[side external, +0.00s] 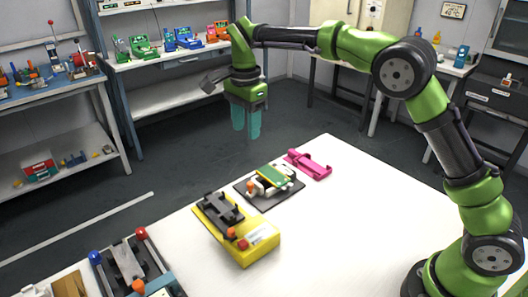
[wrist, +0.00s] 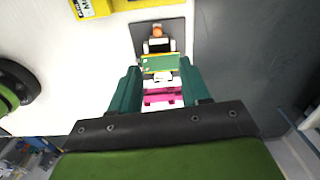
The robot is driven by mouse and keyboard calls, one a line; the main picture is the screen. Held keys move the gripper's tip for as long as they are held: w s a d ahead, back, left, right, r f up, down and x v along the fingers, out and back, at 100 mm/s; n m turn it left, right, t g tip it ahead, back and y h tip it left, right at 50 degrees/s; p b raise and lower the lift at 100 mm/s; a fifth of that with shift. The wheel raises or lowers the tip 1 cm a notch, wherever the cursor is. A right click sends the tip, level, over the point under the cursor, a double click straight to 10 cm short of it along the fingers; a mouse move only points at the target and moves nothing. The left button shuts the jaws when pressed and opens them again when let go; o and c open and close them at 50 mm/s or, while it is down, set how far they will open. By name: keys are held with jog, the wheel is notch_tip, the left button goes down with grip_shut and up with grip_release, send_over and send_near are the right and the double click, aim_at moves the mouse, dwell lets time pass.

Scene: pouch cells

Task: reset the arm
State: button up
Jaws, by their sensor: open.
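My gripper (side external: 246,124) hangs from the green arm, high above the far edge of the white table and apart from everything on it. Its two teal fingers point down and are spread, with nothing between them. In the wrist view my gripper (wrist: 158,88) shows its fingers apart at the sides. Beyond them are a green plate on a small fixture (wrist: 160,63) and a magenta part (wrist: 162,97), both lower down on the table.
The white table (side external: 335,220) holds a yellow block fixture (side external: 262,250), a dark-based fixture with a green plate (side external: 273,178) and a magenta bracket (side external: 308,164). A fixture with red and blue knobs (side external: 128,265) stands at the front left. The table's right side is clear.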

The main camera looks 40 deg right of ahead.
jog(key=s+d+r+n+t, duration=0.1)
jog(key=s+n, duration=0.3)
jog(key=s, duration=0.5)
jog(key=s+d+r+n+t+y, duration=0.1)
jog(key=s+d+n+t, duration=0.2)
jog(key=s, duration=0.6)
jog(key=s+d+r+n+t+y, duration=0.1)
jog(key=s+d+n+t, duration=0.1)
jog(key=s+n, duration=0.4)
jog(key=s+t, duration=0.1)
jog(key=s, duration=0.2)
jog(key=shift+s+d+r, duration=0.15)
jog(key=shift+s+d, duration=0.15)
jog(key=shift+s, duration=0.05)
